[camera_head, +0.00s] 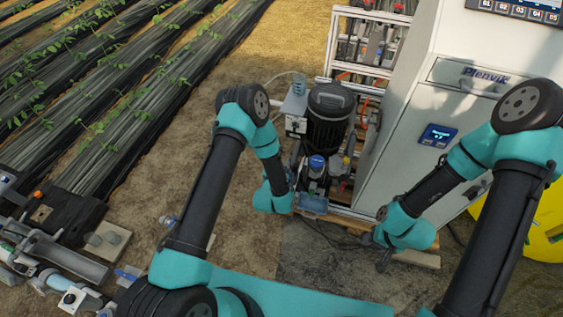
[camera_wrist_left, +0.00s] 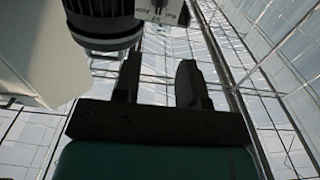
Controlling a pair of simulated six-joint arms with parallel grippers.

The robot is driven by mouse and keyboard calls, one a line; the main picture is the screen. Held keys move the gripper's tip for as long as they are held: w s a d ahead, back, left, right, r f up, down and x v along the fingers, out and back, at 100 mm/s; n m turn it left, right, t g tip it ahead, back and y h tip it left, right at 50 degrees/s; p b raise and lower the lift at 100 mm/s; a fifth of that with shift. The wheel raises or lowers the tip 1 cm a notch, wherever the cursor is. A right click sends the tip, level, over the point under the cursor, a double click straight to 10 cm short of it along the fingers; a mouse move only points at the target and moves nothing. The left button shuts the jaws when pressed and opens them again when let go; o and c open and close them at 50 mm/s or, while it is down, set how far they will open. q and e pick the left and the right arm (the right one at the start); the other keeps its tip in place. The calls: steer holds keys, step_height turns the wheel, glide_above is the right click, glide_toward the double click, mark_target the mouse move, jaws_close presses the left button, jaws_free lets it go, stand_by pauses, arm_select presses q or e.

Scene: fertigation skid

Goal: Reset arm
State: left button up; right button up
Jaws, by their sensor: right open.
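My left arm reaches to the front of the pump skid; its teal wrist covers the left gripper in the head view. In the left wrist view the left gripper (camera_wrist_left: 160,84) shows two dark fingers standing apart with nothing between them. My right gripper (camera_head: 384,258) hangs low in front of the grey cabinet, small and dark under its teal wrist. It is open, and I see nothing held in it.
A black pump motor (camera_head: 329,117) stands just beyond my left wrist. The grey cabinet (camera_head: 405,130) rises on the right, with a yellow tank (camera_head: 549,225) beside it. Pipes and valves (camera_head: 60,285) lie at lower left. Bare soil (camera_head: 150,190) is open at left.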

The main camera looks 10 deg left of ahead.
stand_by(0.3)
arm_select(q)
steer(key=s+a+n+g+h, duration=0.1)
steer(key=s+a+g, duration=0.3)
steer(key=s+g, duration=0.4)
steer(key=s+a+n+g+h, duration=0.1)
steer(key=s+a+g, duration=0.3)
steer(key=s+g, duration=0.5)
steer(key=s, duration=0.7)
steer(key=shift+s+a+f+n, duration=0.15)
steer(key=shift+s+f+n, duration=0.1)
steer(key=shift+s+n, duration=0.15)
